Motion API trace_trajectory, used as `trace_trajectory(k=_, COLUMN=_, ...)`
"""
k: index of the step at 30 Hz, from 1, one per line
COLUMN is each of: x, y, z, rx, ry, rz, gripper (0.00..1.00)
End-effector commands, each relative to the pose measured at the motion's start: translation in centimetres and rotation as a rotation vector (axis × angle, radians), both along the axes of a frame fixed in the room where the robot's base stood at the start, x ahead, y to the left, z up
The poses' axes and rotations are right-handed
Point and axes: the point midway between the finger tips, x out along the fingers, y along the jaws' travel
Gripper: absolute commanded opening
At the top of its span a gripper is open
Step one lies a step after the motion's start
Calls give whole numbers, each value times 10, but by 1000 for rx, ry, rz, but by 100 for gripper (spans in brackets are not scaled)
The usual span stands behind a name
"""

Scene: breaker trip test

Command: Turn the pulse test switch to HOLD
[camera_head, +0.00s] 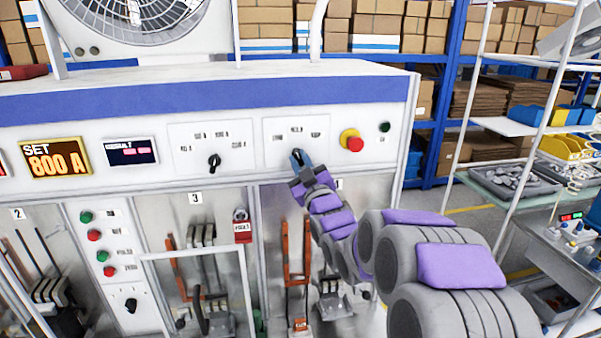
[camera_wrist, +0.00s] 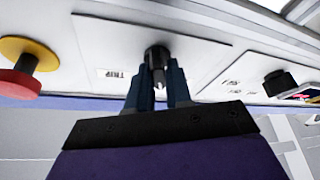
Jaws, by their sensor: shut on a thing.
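The switch at the gripper is a dark knob (camera_wrist: 157,56) on a white plate (camera_head: 282,155) on the upper panel. My gripper (camera_head: 299,159) reaches up to it from the lower right. In the wrist view, the two blue fingers (camera_wrist: 157,82) are shut on the knob, one on each side. The fingers hide most of the knob in the head view, so I cannot tell its pointer's direction. Small labels sit around it; one reads TRIP (camera_wrist: 114,76), upside down in the wrist view. The others are too small or slanted to read surely.
A second black knob (camera_head: 214,161) is on the plate to the left. A red and yellow emergency button (camera_head: 352,141) is close on the right. An orange display (camera_head: 55,159) reads SET 800 A. A red padlock tag (camera_head: 242,228) hangs below.

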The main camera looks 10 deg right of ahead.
Motion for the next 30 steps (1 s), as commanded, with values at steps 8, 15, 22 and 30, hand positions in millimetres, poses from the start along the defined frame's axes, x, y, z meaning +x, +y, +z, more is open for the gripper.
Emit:
trace_trajectory(k=8, x=1, y=3, z=-8, rx=227, ry=11, rz=2, gripper=0)
trace_trajectory(k=15, x=1, y=4, z=-7, rx=368, ry=11, rz=2, gripper=0)
trace_trajectory(k=22, x=2, y=3, z=-6, rx=438, ry=12, rz=-1, gripper=0)
trace_trajectory(k=30, x=2, y=3, z=-6, rx=458, ry=13, rz=-1, gripper=0)
